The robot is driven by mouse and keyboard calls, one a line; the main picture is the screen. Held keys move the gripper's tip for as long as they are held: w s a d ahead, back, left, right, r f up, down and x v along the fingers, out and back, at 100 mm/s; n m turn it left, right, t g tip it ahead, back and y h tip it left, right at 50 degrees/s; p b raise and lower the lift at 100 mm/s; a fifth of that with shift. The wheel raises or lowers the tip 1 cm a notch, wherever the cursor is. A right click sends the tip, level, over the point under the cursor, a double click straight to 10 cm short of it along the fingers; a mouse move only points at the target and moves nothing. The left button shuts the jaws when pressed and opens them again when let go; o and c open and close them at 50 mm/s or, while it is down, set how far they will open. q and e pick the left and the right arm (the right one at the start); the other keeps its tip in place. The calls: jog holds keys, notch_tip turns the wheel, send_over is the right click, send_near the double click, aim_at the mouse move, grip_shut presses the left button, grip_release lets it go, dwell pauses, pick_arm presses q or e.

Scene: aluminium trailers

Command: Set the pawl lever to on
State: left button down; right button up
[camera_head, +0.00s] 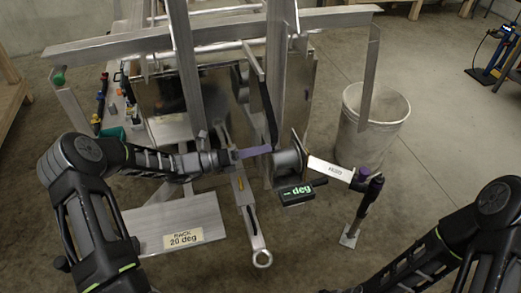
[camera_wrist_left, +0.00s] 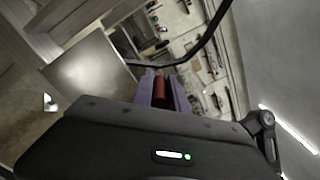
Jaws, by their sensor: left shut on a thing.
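My left gripper (camera_head: 256,152) reaches in from the left, with its purple fingers at the winch drum (camera_head: 288,160) in the middle of the head view. In the left wrist view the fingers (camera_wrist_left: 161,82) are closed around a small red grip (camera_wrist_left: 160,92), apparently the end of the pawl lever. The fingers and the frame hide the rest of the lever, so its setting cannot be read. A black strap (camera_head: 268,105) runs down to the winch; it also curves past the fingertips in the left wrist view (camera_wrist_left: 200,72). My right gripper is outside the view.
A white labelled crank arm (camera_head: 330,170) sticks out right of the winch, with a dark handle (camera_head: 366,207). A small "deg" display (camera_head: 296,193) hangs below. A "RACK 20 deg" plate (camera_head: 150,222) lies left.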

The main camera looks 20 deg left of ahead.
pick_arm(q)
jog(key=c, duration=1.6)
grip_release()
jog(key=shift+s+d+f, duration=0.1)
jog(key=shift+f, duration=0.2)
jog(key=shift+o, duration=1.4)
jog(key=shift+r, duration=0.15)
jog(key=b+v, duration=0.1)
jog(key=v, duration=0.6)
jog(key=shift+a, duration=0.4)
jog(key=shift+s, duration=0.15)
